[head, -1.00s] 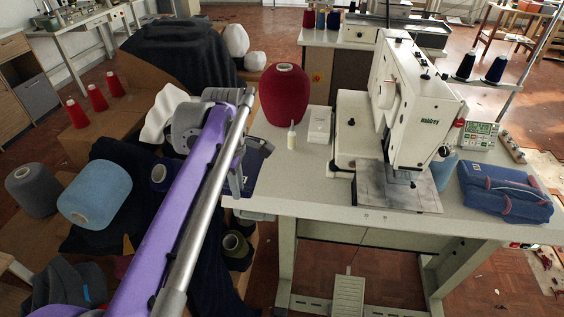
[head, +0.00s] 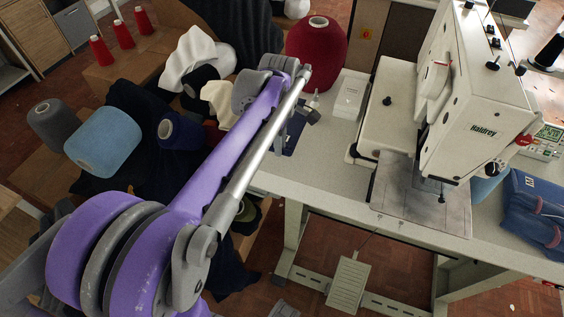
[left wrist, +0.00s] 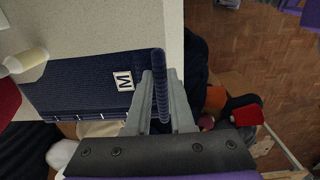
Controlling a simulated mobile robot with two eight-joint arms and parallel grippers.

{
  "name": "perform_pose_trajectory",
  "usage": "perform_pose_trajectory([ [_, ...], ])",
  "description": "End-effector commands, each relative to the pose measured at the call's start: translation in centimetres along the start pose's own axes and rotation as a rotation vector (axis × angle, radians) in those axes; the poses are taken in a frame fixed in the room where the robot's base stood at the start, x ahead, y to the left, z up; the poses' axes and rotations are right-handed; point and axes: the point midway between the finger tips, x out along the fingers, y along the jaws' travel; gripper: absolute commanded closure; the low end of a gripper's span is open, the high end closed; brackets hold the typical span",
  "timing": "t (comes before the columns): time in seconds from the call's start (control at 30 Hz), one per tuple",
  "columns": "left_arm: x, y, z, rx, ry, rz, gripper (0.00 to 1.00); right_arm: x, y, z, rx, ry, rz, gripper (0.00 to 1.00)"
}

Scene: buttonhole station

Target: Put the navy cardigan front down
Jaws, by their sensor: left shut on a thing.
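The navy cardigan front (left wrist: 85,85) is a dark blue knit piece with a white label marked M in the left wrist view. It is at the pale worktable's left end; in the head view only a small part of it (head: 293,139) shows behind my left arm. My left gripper (left wrist: 161,75) is shut on its edge, which stands up between the fingers. My left gripper (head: 296,118) is partly hidden by its own arm in the head view. I cannot tell whether the whole piece touches the tabletop. My right gripper is not in view.
The white buttonhole machine (head: 470,90) stands on the worktable (head: 325,175). A red yarn cone (head: 320,55), a small white box (head: 349,97) and a white bottle (left wrist: 25,60) are close by. A blue folded bundle (head: 535,210) lies at right. Yarn cones and dark cloth crowd the left.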

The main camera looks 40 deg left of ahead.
Motion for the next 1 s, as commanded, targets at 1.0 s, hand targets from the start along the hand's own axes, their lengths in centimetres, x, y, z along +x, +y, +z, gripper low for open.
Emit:
perform_pose_trajectory([
  [1.0, 9.8, 0.0, 0.0, -0.001, 0.000, 0.000, 1.00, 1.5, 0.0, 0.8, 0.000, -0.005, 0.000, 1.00],
])
